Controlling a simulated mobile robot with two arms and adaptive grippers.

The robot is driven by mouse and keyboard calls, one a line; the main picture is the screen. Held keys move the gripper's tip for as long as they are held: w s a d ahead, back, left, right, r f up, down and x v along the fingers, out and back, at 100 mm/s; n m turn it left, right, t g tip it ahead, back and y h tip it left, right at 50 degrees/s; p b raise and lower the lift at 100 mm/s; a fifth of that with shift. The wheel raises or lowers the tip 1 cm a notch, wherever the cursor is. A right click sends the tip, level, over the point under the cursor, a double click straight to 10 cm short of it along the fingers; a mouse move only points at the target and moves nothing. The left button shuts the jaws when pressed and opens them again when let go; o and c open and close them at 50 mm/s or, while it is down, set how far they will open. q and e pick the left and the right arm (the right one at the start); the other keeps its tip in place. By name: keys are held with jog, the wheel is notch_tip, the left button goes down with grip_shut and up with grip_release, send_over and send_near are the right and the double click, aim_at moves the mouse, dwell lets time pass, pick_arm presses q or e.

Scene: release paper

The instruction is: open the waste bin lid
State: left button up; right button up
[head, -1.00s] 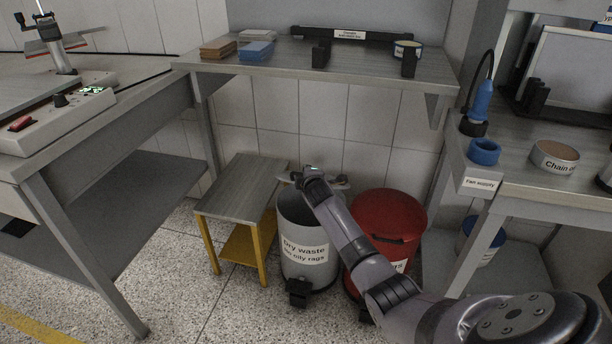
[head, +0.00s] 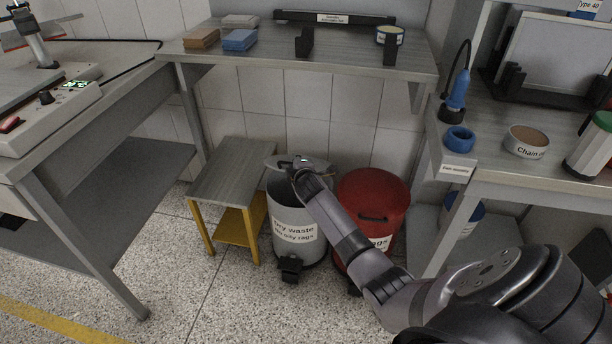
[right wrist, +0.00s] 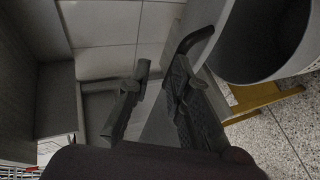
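The grey waste bin (head: 300,240), labelled for dry waste, stands on the floor. Its lid (head: 277,162) is raised at the back, and the dark open mouth shows in the right wrist view (right wrist: 262,45). There the lid (right wrist: 215,30) stands on edge beside the mouth, with a dark handle (right wrist: 195,39) on it. My right gripper (head: 304,162) is at the raised lid, above the bin's back rim. In the right wrist view its fingers (right wrist: 160,72) are apart with nothing between them. One finger is close to the handle; contact cannot be told. My left gripper is out of view.
A red bin (head: 374,195) with a closed lid stands right of the grey one, partly behind my arm. A small yellow-legged table (head: 235,165) is close on the left. A shelf (head: 350,62) is above. Floor (head: 205,295) in front is clear.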

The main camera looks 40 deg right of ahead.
jog(key=p+v, duration=1.1)
jog(key=v, duration=0.4)
jog(key=shift+p, duration=0.3)
dwell(0.5)
jog(key=shift+s+f, duration=0.1)
jog(key=shift+f, duration=0.1)
dwell(0.5)
